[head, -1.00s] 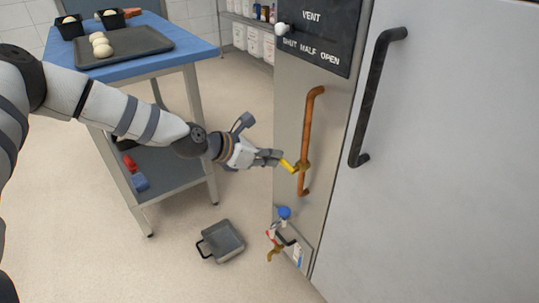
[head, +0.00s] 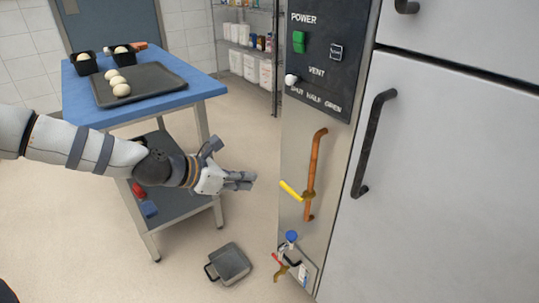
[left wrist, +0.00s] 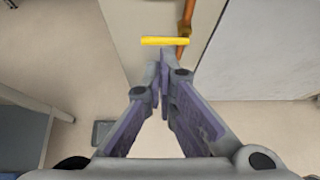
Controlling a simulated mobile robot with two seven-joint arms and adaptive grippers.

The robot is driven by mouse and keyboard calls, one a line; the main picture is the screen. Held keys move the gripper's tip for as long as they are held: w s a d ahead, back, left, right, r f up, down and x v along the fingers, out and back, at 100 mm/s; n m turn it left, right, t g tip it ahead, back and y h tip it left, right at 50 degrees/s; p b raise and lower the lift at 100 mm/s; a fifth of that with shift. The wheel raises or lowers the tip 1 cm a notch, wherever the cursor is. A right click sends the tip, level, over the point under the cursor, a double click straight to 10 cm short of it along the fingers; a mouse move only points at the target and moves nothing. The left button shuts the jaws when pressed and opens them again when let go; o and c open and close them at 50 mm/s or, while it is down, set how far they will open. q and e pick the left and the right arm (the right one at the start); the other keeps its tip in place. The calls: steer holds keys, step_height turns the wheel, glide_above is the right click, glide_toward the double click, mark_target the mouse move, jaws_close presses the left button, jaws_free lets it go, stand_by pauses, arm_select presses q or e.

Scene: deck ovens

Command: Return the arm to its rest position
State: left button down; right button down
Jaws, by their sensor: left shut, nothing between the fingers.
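My left gripper (head: 241,181) is shut and empty, held in the open space left of the oven side panel. In the left wrist view its fingertips (left wrist: 163,62) meet. The yellow valve lever (head: 291,190) on the copper pipe (head: 314,160) is to the right of the gripper and apart from it in the head view. The lever also shows in the left wrist view (left wrist: 165,41), beyond the fingertips. My left arm reaches in from the left, in front of the blue-topped table. My right gripper is not in view.
The blue table (head: 140,108) holds a dark tray (head: 165,84) with dough balls and two black tins. A grey pan (head: 229,265) lies on the floor. A red-handled tap (head: 280,268) sits low on the panel. White oven doors (head: 440,170) stand right. Floor between table and oven is mostly clear.

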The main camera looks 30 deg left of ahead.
arm_select(q)
steer(key=s+d+f+m+g+y, duration=0.1)
steer(key=s+d+f+m+g, duration=0.3)
steer(key=s+d+f+m, duration=0.35)
steer(key=s+d+f+m+g, duration=0.35)
steer(key=s+f+m, duration=0.4)
steer(key=s, duration=0.35)
steer(key=s+f+m+g+y, duration=0.1)
steer(key=s+m+g+y, duration=0.1)
steer(key=s+m, duration=0.6)
steer(key=s+a+f+m+g+y+p, duration=0.1)
steer(key=s+f+m+g, duration=0.1)
steer(key=s+m, duration=0.6)
steer(key=s+g, duration=0.1)
steer(key=s, duration=0.5)
steer(key=shift+s+y, duration=0.35)
steer(key=shift+y, duration=0.05)
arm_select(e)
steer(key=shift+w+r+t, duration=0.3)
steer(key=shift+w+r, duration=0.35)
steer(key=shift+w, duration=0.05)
